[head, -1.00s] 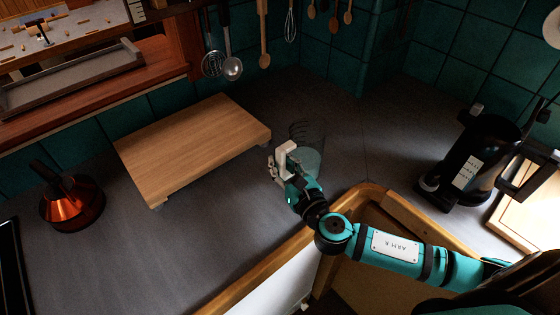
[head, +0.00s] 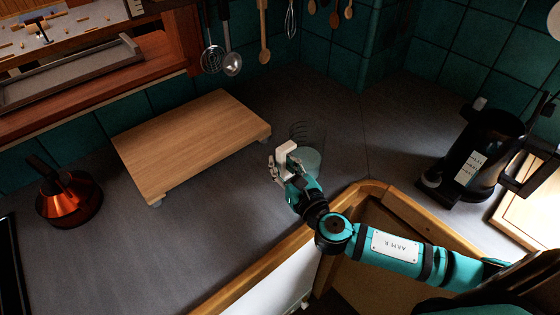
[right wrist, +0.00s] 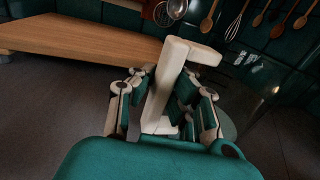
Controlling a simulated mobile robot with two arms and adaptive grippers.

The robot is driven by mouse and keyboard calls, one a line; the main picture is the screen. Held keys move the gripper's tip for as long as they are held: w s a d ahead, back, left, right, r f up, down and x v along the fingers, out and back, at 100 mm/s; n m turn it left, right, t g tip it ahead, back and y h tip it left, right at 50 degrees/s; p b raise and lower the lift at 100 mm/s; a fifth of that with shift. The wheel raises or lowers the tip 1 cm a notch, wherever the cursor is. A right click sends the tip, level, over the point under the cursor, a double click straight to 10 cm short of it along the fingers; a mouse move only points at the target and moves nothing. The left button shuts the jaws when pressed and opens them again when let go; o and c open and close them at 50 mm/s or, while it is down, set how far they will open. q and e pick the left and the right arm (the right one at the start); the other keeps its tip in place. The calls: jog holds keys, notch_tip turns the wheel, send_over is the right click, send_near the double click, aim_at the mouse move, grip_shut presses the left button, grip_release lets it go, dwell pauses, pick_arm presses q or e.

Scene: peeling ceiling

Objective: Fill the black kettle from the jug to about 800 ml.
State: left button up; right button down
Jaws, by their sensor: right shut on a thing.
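The clear jug (head: 309,158) stands on the grey counter near its front corner, with dark marks on its side and a pale handle. My right gripper (head: 281,170) is shut on that handle, to the left of the jug body. In the right wrist view the fingers (right wrist: 164,108) close around the pale handle (right wrist: 176,62), and the see-through body (right wrist: 229,125) shows at the right. The black kettle (head: 498,140) stands upright at the far right, with a white marked strip on its side. Its inside and the jug's water level cannot be made out. My left gripper is not in view.
A raised wooden board (head: 185,140) lies left of the jug. A copper-coloured kettle (head: 70,200) stands at the far left. Utensils such as a ladle (head: 232,64) hang on the back wall. The counter between jug and black kettle is clear.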

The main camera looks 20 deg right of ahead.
jog(key=shift+f, duration=0.2)
jog(key=c, duration=1.4)
grip_release()
jog(key=shift+o, duration=0.6)
jog(key=shift+f, duration=0.1)
jog(key=s+d, duration=0.1)
jog(key=s, duration=0.8)
jog(key=shift+b, duration=0.35)
